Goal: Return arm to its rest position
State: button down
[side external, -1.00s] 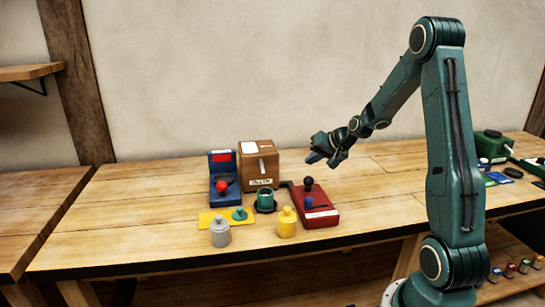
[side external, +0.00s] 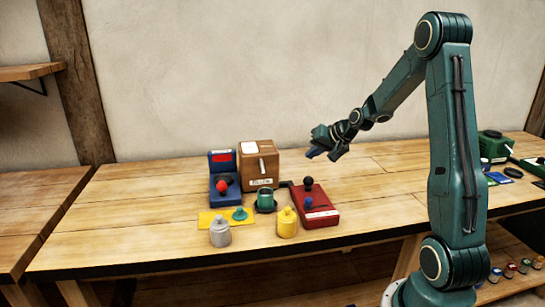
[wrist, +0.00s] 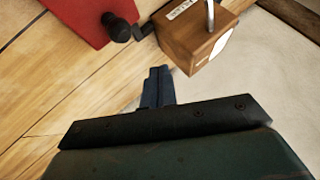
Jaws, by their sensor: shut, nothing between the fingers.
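My gripper (side external: 316,154) hangs in the air above the back of the wooden bench, to the right of the brown box. Its blue fingers are shut together with nothing between them. In the wrist view the closed fingers (wrist: 158,87) point toward the brown box, with bare bench and wall around them. My arm is raised and bent, reaching left over the bench from the right side. No object touches the gripper.
On the wooden bench (side external: 130,220) stand a brown box (side external: 262,170), a blue device with a red knob (side external: 222,160), a red device (side external: 326,217), a green cup (side external: 265,198), a grey weight (side external: 220,234), a yellow weight (side external: 287,224) and a yellow plate (side external: 208,219). A green machine (side external: 492,146) stands at right. The bench right of the red device is clear.

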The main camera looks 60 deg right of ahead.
jog(key=s+a+r+n+g, duration=0.1)
jog(key=s+a+r+n, duration=0.15)
jog(key=a, duration=0.35)
jog(key=s+a+r+n+y, duration=0.1)
jog(key=a+r+n, duration=0.1)
jog(key=a+r, duration=0.35)
jog(key=s+a+r+n+g, duration=0.1)
jog(key=s+a+n, duration=0.1)
jog(key=a, duration=0.6)
jog(key=s+a+r+n, duration=0.1)
jog(key=s+a+n, duration=0.1)
jog(key=s+a, duration=0.3)
jog(key=s+a+r+n+g, duration=0.1)
jog(key=s+a, duration=0.4)
jog(key=s, duration=0.7)
jog(key=shift+n, duration=0.65)
